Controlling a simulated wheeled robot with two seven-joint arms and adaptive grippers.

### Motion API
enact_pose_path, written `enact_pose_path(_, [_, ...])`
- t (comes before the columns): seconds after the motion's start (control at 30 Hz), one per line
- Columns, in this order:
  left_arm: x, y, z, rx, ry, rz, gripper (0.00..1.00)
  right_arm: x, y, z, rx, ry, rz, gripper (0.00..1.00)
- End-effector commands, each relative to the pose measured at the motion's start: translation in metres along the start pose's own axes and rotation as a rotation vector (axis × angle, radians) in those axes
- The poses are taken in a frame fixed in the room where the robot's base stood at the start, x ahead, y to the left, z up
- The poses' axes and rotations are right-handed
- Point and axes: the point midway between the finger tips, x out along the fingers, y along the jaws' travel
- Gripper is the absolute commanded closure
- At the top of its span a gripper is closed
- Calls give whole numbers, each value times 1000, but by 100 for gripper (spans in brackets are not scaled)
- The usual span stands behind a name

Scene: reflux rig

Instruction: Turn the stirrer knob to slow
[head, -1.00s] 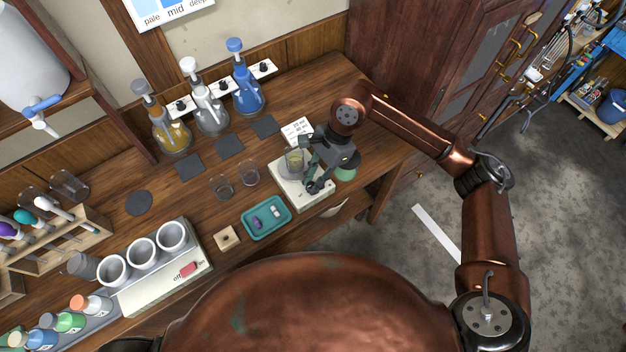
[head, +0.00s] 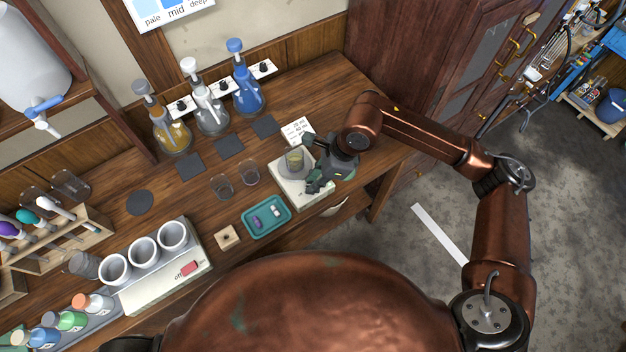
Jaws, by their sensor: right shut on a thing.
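The stirrer (head: 287,190) is a pale, flat box near the right end of the bench. A glass beaker (head: 294,161) with yellowish liquid stands on its top. My right gripper (head: 314,186) is at the right front part of the stirrer, low over it, beside the beaker. Its fingers are shut on the stirrer knob, which they hide, so I cannot read its setting. My left gripper is not in view.
A teal tray (head: 246,228) with small pieces lies left of the stirrer. Two empty glasses (head: 249,172) stand behind the tray. A white block with three cups (head: 150,290) is at left.

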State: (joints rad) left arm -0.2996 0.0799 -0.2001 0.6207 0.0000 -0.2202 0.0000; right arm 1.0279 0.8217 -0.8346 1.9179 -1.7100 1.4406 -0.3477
Motion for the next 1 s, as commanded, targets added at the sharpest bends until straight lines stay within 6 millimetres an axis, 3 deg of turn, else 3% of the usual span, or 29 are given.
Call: enact_pose_path(1.0, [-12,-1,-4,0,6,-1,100,0,4,3,806,-1,-336,100])
